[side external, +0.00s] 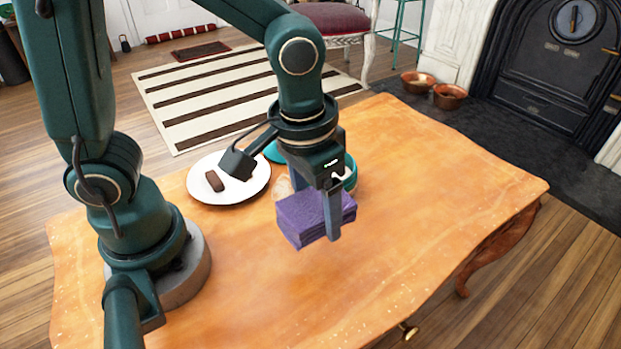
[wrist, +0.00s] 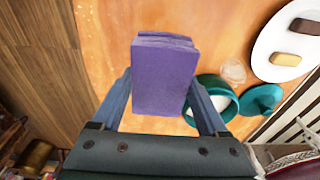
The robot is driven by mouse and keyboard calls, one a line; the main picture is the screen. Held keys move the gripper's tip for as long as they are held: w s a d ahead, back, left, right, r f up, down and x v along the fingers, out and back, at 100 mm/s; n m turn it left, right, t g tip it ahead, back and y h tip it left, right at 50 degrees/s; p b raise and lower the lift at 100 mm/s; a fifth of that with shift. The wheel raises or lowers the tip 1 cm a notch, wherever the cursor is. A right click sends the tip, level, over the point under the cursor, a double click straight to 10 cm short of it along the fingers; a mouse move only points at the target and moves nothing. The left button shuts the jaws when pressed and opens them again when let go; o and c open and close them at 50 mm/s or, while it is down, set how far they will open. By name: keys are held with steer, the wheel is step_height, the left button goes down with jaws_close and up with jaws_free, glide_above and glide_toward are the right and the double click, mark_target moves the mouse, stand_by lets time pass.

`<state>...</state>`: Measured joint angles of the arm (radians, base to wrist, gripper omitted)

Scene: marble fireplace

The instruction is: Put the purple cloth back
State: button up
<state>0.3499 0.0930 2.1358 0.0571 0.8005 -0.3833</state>
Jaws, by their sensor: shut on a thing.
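The purple cloth (side external: 305,219) is a folded, layered block. In the wrist view the cloth (wrist: 164,76) sits between the two fingers. My gripper (side external: 330,215) is shut on it and appears to hold it above the wooden table, though the exact height is hard to tell. In the wrist view my gripper (wrist: 164,105) has one finger on each side of the cloth. The far finger is mostly hidden behind the cloth in the side view.
A white plate (side external: 250,190) with a brown bar (side external: 214,181) lies behind the cloth. A teal pot (wrist: 219,92) and its teal lid (wrist: 262,99) are close by, partly hidden by my gripper in the side view. The table's right side (side external: 440,170) is clear.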

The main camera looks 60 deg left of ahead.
steer(key=w+a+r, duration=0.3)
steer(key=w+a, duration=0.4)
steer(key=w, duration=0.6)
glide_above(398, 231)
steer(key=f, duration=0.7)
steer(key=shift+s+f, duration=0.1)
steer(key=shift+s, duration=0.15)
steer(key=shift+f, duration=1.9)
steer(key=shift+f, duration=0.1)
